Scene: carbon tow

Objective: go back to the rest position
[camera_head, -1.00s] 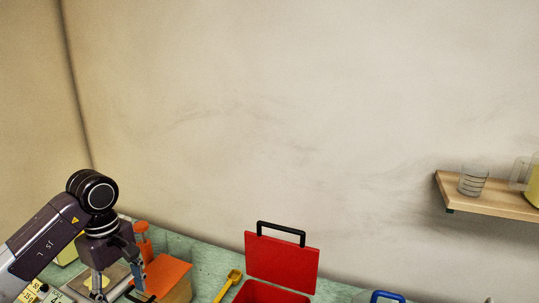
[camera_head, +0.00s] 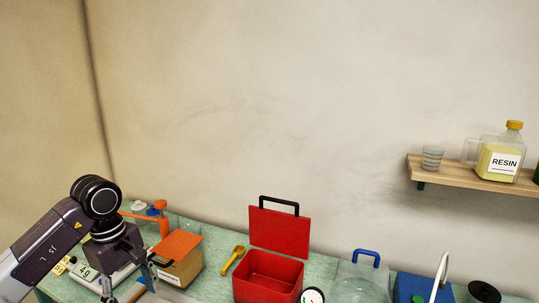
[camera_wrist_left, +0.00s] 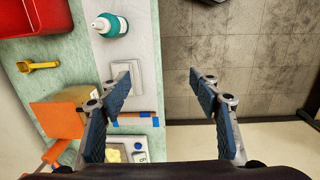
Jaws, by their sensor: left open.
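My left gripper (camera_head: 128,280) comes in from the left in the head view, low over the left end of the green bench. In the left wrist view its two blue-padded fingers (camera_wrist_left: 162,110) stand wide apart with nothing between them. One finger is over the bench's pale front strip and the other over the grey tiled floor (camera_wrist_left: 225,60). My right gripper is in neither view.
An open red box (camera_head: 268,276), a yellow scoop (camera_head: 232,260) and a cardboard box with orange flaps (camera_head: 180,262) stand on the bench. A teal-labelled bottle (camera_wrist_left: 110,26) stands near its front edge. A wall shelf (camera_head: 470,176) holds a resin jug (camera_head: 502,155) and a beaker.

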